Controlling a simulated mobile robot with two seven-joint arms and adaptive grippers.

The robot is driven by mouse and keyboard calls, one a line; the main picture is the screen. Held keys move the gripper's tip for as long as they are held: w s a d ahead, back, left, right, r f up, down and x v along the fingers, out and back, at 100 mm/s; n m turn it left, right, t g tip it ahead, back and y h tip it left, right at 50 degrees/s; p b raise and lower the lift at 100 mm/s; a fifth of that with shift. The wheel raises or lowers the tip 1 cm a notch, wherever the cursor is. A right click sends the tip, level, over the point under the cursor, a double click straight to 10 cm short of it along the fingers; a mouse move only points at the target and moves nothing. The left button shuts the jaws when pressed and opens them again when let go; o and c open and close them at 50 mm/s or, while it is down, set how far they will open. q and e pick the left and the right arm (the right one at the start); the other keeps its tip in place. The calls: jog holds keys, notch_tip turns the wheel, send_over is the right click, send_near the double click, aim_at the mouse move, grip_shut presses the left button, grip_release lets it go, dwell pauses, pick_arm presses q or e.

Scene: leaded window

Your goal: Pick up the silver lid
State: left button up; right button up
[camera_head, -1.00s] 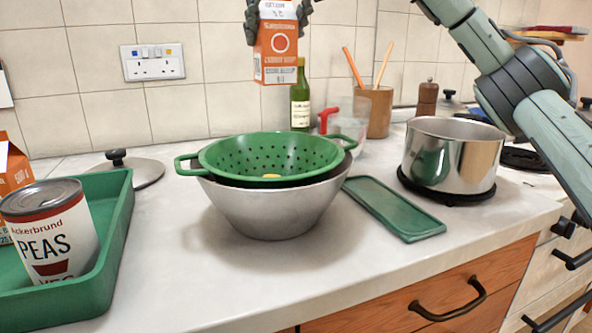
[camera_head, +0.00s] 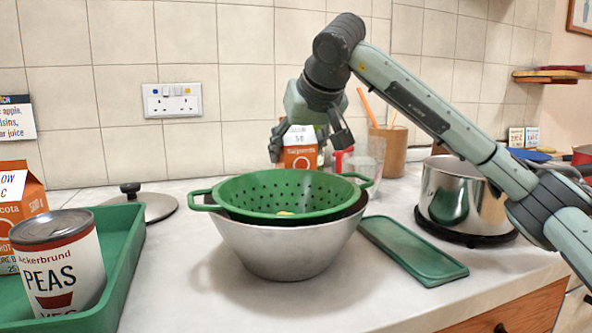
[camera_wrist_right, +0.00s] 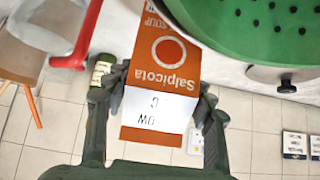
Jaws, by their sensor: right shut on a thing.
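The silver lid (camera_head: 157,207) with a black knob lies flat on the counter, left of the colander and beside the green tray. In the right wrist view the lid (camera_wrist_right: 267,77) shows at the upper right, partly behind the colander. My right gripper (camera_head: 308,143) is shut on an orange and white Salpicota soup carton (camera_head: 299,158), behind the colander. The carton (camera_wrist_right: 168,70) also shows between the fingers in the right wrist view. Its lower part is hidden in the head view, and I cannot tell if it touches the counter. My left gripper is not in view.
A green colander (camera_head: 262,190) sits in a steel bowl (camera_head: 285,250) mid-counter. A green tray (camera_head: 128,262) at left holds a peas can (camera_head: 58,262) and a carton. A steel pot (camera_head: 462,190) and green flat dish (camera_head: 412,248) are at right. Front counter is clear.

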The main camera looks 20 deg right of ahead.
aim_at(296, 168)
jog(key=shift+f, duration=1.7)
jog(key=shift+f, duration=0.1)
jog(key=o, duration=1.7)
jog(key=shift+f, duration=0.1)
